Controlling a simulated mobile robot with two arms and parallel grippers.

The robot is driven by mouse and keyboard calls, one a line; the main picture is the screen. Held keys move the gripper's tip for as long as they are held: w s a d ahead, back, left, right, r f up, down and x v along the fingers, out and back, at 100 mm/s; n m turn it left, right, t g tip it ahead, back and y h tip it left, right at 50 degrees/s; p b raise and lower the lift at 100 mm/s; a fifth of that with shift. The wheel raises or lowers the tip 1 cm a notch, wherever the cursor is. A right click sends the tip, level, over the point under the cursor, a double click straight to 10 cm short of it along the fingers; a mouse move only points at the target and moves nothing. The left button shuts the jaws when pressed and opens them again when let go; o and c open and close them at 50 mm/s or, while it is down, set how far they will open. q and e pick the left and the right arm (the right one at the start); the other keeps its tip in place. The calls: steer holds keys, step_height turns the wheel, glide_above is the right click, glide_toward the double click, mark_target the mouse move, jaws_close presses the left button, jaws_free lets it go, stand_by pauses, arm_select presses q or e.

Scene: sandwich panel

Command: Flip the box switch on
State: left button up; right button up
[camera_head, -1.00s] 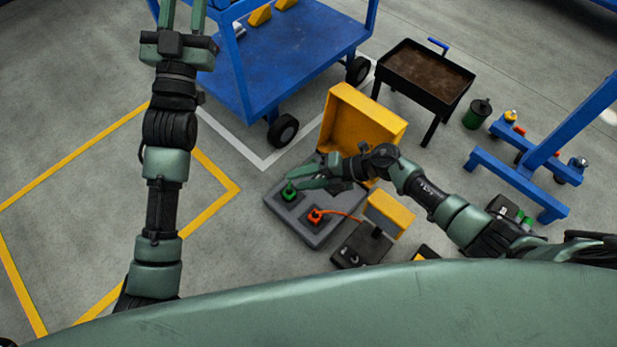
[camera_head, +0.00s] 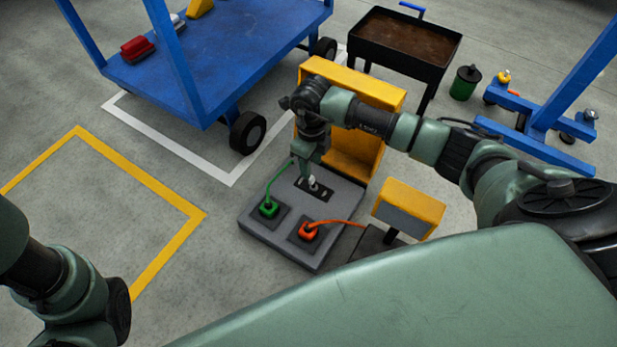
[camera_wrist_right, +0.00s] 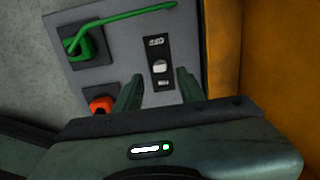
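The grey box panel (camera_head: 285,236) lies on the floor with its yellow lid (camera_head: 355,150) open behind it. The switch is a small white toggle (camera_head: 313,182) on a black plate (camera_head: 326,193) with white lettering. My right gripper (camera_head: 310,166) points down over the plate, with its fingers close to the toggle. In the right wrist view the two fingers (camera_wrist_right: 159,90) are apart and empty. The toggle (camera_wrist_right: 159,66) shows beyond the gap between them; I cannot tell whether a finger touches it. My left gripper is out of the picture.
A green plug (camera_head: 268,208) and an orange plug (camera_head: 308,231), both with cables, sit on the panel. A yellow-topped post (camera_head: 410,207) stands close on its right. A blue cart (camera_head: 205,70) and a dark tray table (camera_head: 405,45) are behind.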

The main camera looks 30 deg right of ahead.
mark_target(314, 180)
step_height(314, 180, down, 6)
steer(key=b, duration=0.3)
jaws_close()
steer(key=shift+s+d+r+t+y+p, duration=0.3)
steer(key=shift+s+t+p, duration=0.2)
steer(key=shift+p, duration=0.4)
steer(key=shift+s+d+f+t+y+p, duration=0.2)
steer(key=shift+s+t+y+p, duration=0.3)
steer(key=shift+t, duration=0.3)
steer(key=shift+s+d+f+t+y, duration=0.15)
steer(key=shift+t+y, duration=0.25)
steer(key=shift+t, duration=0.5)
